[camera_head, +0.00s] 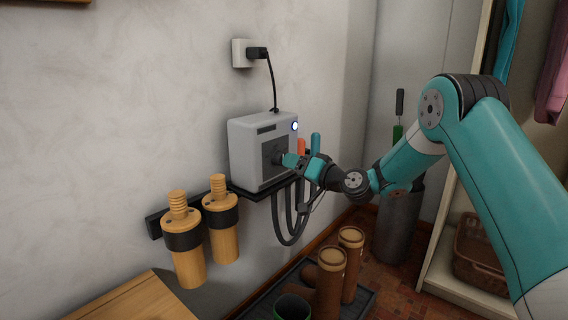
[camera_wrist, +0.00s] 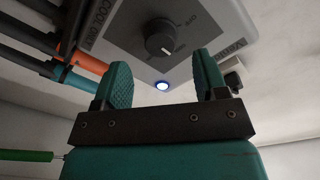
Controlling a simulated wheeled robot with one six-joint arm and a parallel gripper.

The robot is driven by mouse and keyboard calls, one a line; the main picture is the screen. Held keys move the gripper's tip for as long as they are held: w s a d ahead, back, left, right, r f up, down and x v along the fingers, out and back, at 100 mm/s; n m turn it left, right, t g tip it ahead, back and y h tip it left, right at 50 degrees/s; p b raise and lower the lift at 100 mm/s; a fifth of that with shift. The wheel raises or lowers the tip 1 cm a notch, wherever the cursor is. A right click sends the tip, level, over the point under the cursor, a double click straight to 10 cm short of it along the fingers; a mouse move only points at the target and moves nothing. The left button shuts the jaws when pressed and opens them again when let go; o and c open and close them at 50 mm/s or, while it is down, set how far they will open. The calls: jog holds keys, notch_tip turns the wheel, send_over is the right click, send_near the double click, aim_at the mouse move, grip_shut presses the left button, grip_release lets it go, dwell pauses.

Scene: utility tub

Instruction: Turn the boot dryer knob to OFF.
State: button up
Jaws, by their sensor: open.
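The boot dryer (camera_head: 252,135) is a light grey box on a dark wall shelf, with a darker front panel. In the head view my gripper (camera_head: 287,160) partly hides the knob.
A black plug and cord (camera_head: 258,53) run from the wall socket to the dryer. Dark hoses (camera_head: 290,232) hang below it, by an orange part (camera_head: 301,147). Wooden boot forms (camera_head: 185,245) hang at left. Brown boots (camera_head: 331,285) stand on a floor tray.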

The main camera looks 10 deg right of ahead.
aim_at(280, 158)
jog(key=x, duration=0.5)
jog(key=shift+b, duration=0.3)
jog(key=c, duration=0.9)
